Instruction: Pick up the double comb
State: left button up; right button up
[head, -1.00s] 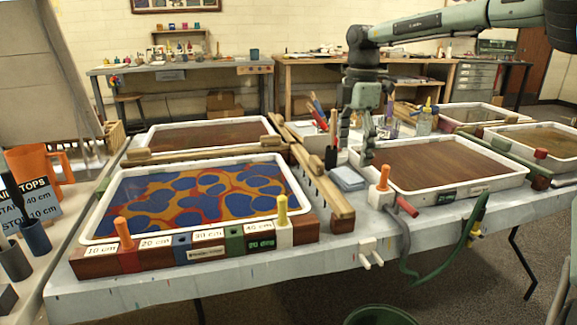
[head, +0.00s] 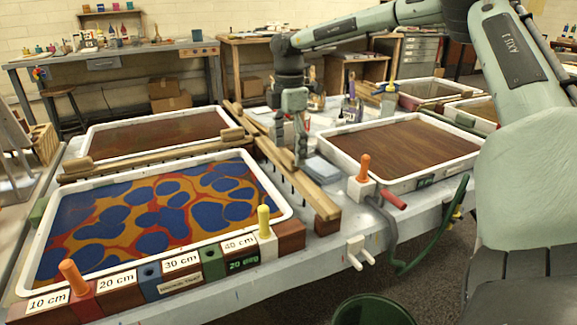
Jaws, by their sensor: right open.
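A long wooden bar with a row of dark teeth along its side (head: 318,196), which looks like the double comb, lies front to back between the front left tray and the right tray. My right gripper (head: 291,155) points down, open and empty, at the bar's far part. Its fingers hide a bit of the bar, and I cannot tell whether they touch it. My left gripper is out of view.
The front left tray (head: 285,205) holds blue, red and orange marbling. A brown-filled tray (head: 399,187) stands at right, with light blue pads (head: 325,170) beside it. An orange-handled plug (head: 363,170) and a green bucket (head: 372,312) are near the front.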

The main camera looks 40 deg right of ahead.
notch_tip(320, 180, down, 2)
jog(key=c, duration=1)
jog(key=shift+c, duration=0.4)
jog(key=shift+r, duration=0.15)
